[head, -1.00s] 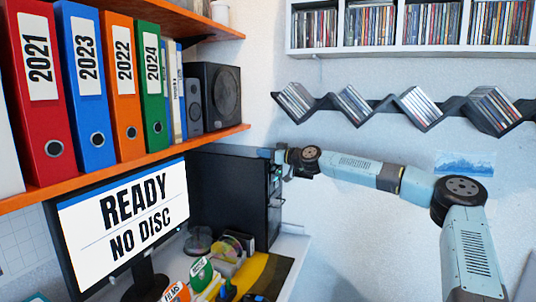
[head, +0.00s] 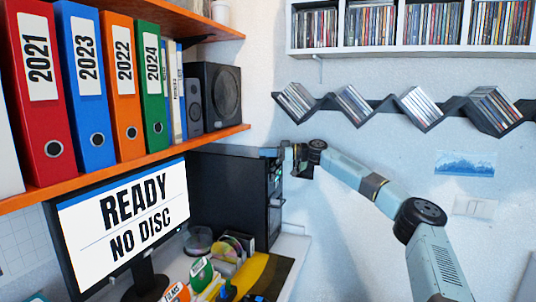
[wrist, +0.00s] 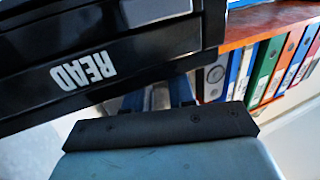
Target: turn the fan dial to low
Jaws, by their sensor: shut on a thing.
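The black computer tower (head: 228,200) stands at the back of the desk beside the monitor. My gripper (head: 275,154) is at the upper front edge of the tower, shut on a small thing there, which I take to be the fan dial. The dial itself is hidden by my gripper in the head view, and its setting cannot be read. In the wrist view, the blue fingers of my gripper (wrist: 166,92) reach up against the tower front (wrist: 100,50). A bay on that front carries upside-down READ lettering.
An orange shelf (head: 130,163) with binders and speakers hangs left of and above the tower. The monitor (head: 118,222) reads READY, NO DISC. Discs and small items (head: 228,248) crowd the desk. A zigzag disc rack (head: 385,106) is on the wall above my arm.

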